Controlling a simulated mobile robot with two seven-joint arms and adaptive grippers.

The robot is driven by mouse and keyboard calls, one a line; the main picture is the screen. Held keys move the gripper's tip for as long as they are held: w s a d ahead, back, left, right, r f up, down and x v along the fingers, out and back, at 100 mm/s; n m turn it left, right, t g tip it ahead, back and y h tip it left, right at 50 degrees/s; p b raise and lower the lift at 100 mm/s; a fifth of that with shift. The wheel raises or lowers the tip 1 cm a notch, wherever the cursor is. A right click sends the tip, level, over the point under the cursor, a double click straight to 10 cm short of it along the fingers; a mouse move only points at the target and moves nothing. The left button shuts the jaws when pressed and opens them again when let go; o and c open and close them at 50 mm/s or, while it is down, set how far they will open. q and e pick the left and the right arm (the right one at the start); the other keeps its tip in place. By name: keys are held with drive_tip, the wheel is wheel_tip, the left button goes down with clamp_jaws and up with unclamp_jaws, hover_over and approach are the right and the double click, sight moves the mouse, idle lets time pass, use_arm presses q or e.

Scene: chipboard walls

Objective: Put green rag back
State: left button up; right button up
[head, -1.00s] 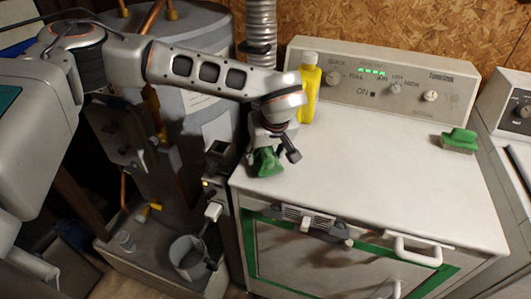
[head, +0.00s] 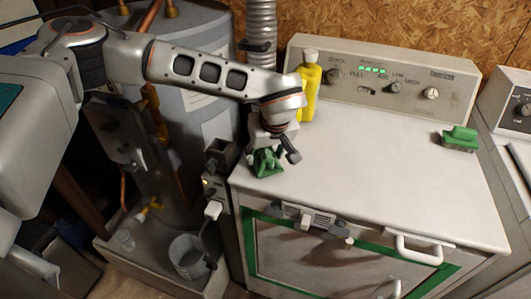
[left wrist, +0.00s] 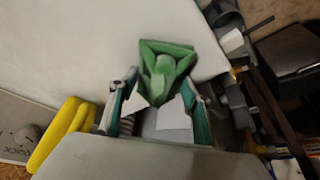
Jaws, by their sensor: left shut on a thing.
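The green rag (head: 267,163) is a crumpled, folded cloth at the front left corner of the white machine top. My left gripper (head: 273,146) is directly above it, pointing down, and is shut on it. In the left wrist view the rag (left wrist: 165,62) stands out beyond the two fingertips (left wrist: 160,92), over the white top near its edge. The fingers and wrist hide part of the rag in the head view. I cannot tell whether it rests fully on the surface. My right gripper is not in view.
A yellow bottle (head: 310,88) stands close behind my left gripper. A green brush (head: 459,138) lies at the right of the white machine top (head: 380,170), whose middle is clear. A grey tank (head: 190,110) and a bucket (head: 188,257) are on the left.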

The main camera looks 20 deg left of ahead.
use_arm(q)
drive_tip(key=shift+f, duration=0.4)
drive_tip(key=o, duration=1.2)
drive_tip(key=shift+r, duration=0.15)
